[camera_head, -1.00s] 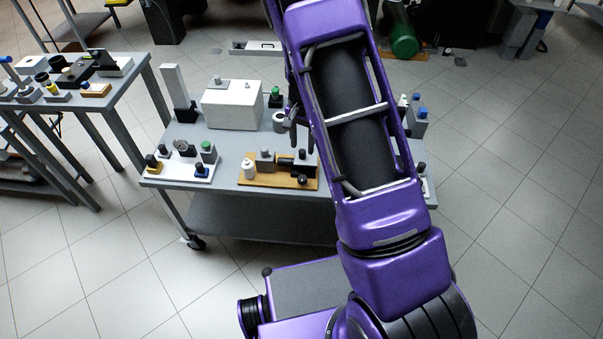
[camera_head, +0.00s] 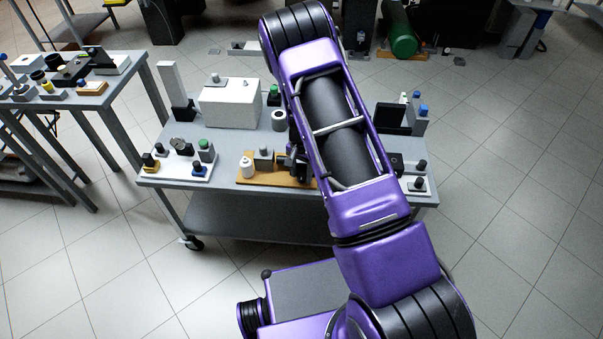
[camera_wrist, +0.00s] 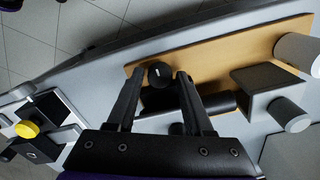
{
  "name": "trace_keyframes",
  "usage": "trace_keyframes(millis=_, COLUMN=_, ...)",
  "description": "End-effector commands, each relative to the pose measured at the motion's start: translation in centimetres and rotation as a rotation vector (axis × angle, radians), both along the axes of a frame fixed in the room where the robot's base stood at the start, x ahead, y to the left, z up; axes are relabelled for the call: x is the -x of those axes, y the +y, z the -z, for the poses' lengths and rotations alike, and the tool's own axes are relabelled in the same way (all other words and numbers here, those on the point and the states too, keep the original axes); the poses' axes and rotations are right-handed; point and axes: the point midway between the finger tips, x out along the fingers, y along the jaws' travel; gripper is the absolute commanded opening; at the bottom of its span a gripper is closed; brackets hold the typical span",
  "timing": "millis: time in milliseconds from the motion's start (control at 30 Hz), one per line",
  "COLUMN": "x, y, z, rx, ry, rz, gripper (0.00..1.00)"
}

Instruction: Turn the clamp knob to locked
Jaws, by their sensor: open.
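The orange-tan board (camera_head: 247,181) lies at the front of the grey trolley table. It also shows in the wrist view (camera_wrist: 222,53). A round black knob (camera_wrist: 160,76) with a short white mark stands on this board, beside a black cylinder (camera_wrist: 218,101); it looks like the clamp knob. My gripper (camera_wrist: 160,72) is open, with one finger on each side of the knob in the picture. I cannot tell whether either finger touches it. In the head view my arm covers the knob and most of the gripper.
Beside the knob on the board are a grey block with a peg (camera_wrist: 270,88) and a white cylinder (camera_wrist: 299,50). In the head view, a white board (camera_head: 180,167) with several knobs lies left, a white box (camera_head: 229,106) behind, and a black panel (camera_head: 391,118) to the right.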

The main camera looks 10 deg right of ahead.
Motion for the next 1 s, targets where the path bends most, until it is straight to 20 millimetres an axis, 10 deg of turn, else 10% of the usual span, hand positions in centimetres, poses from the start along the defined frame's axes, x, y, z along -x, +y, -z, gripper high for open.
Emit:
trace_keyframes(millis=133, x=-0.01, y=0.01, z=-0.03, rx=0.000, ry=0.000, rz=0.000, gripper=0.48)
trace_keyframes(millis=400, x=0.01, y=0.01, z=-0.05, rx=0.000, ry=0.000, rz=0.000, gripper=0.00)
trace_keyframes(millis=1000, x=0.00, y=0.00, z=0.12, rx=0.000, ry=0.000, rz=-0.155, gripper=0.00)
